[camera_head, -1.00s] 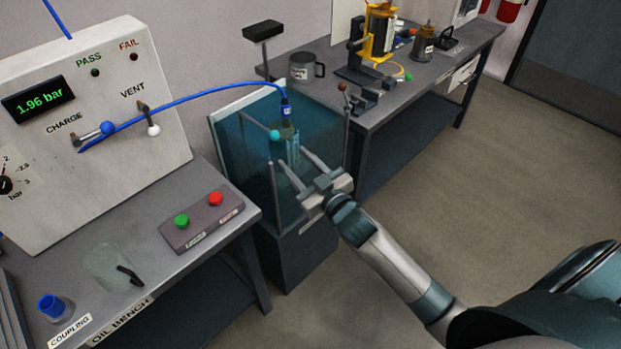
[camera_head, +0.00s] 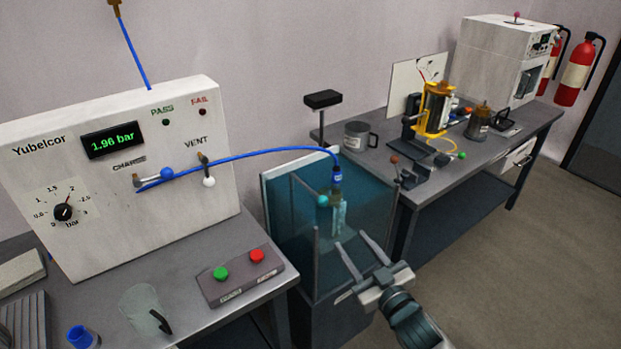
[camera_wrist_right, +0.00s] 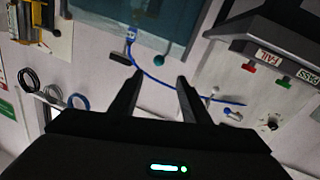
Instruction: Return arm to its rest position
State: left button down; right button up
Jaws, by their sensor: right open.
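My right gripper (camera_head: 362,264) is open and empty. In the head view it appears in front of the near side of the water tank (camera_head: 283,254), with its fingers spread toward it. It also shows in the right wrist view (camera_wrist_right: 157,85), with nothing between the fingers. A clear tube part (camera_head: 339,214) hangs in the tank under a blue coupling (camera_head: 336,176), on the end of a blue hose (camera_head: 262,153). The hose also shows in the right wrist view (camera_wrist_right: 163,82). My left gripper is not in view.
The charge panel (camera_head: 120,215) reads 1.96 bar. A button box (camera_head: 238,280) and a clear jug (camera_head: 143,312) stand on the left bench. The back bench holds a mug (camera_head: 358,136), a yellow fixture (camera_head: 436,110) and a white machine (camera_head: 500,65). Open floor lies at right.

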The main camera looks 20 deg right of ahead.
jog(key=s+a+f+m+g+h, duration=0.1)
jog(key=s+f+g, duration=0.2)
jog(key=f, duration=1.1)
jog(key=s+a+f+g, duration=0.15)
jog(key=s+f, duration=0.25)
jog(key=f, duration=1)
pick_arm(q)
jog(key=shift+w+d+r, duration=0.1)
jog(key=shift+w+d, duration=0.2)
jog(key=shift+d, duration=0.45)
pick_arm(e)
jog(key=s+a+f+g, duration=0.3)
jog(key=s+f, duration=0.9)
jog(key=s+a+f+g, duration=0.3)
jog(key=s+f, duration=0.8)
jog(key=f, duration=0.2)
jog(key=shift+s+f, duration=0.2)
jog(key=shift+s, duration=0.15)
jog(key=shift+a, duration=0.1)
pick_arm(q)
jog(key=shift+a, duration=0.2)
